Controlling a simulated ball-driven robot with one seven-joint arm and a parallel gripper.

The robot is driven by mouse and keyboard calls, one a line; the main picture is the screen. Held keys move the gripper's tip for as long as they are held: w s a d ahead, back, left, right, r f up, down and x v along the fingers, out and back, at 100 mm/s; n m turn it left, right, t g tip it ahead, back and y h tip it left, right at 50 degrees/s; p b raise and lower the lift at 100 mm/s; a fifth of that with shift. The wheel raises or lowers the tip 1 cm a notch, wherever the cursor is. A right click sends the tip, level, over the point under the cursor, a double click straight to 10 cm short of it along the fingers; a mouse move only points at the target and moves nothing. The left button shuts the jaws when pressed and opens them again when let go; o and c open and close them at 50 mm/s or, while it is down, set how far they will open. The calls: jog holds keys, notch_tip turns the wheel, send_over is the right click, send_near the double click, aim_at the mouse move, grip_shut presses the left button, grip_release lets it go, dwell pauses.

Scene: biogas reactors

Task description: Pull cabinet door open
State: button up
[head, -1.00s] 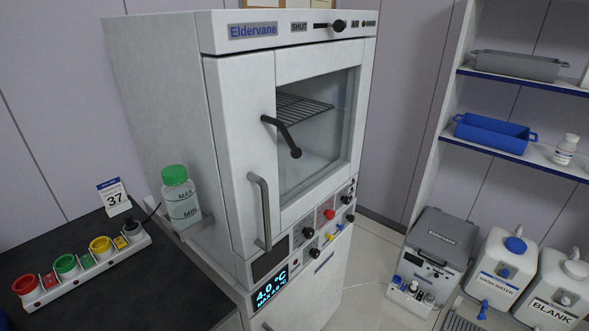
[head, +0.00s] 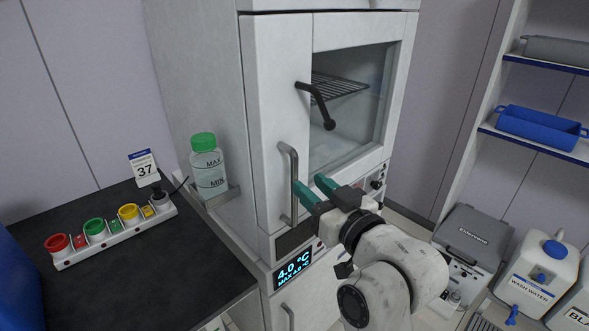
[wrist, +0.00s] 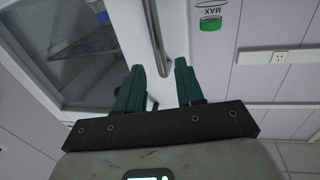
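The white cabinet door (head: 272,100) stands in the middle of the head view, with a glass window at its right; it appears shut. Its vertical grey bar handle (head: 291,190) is on the left part of the door. A dark lever latch (head: 321,107) sits above the handle, angled down to the right. My gripper (head: 312,189) is open and empty, its green fingers just right of the handle's lower half. In the wrist view my gripper (wrist: 159,78) has its fingers apart, with the handle (wrist: 153,38) beyond the gap between them. I cannot tell whether they touch it.
A green-capped bottle (head: 207,168) sits on a side bracket of the cabinet. A black bench (head: 150,240) with a strip of coloured cups (head: 110,234) is at left. Shelves with a blue tray (head: 540,130) and white containers (head: 538,275) stand at right.

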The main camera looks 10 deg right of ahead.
aim_at(297, 173)
jog(key=p+x, duration=0.1)
jog(key=x, duration=0.6)
jog(key=shift+c, duration=0.2)
grip_shut()
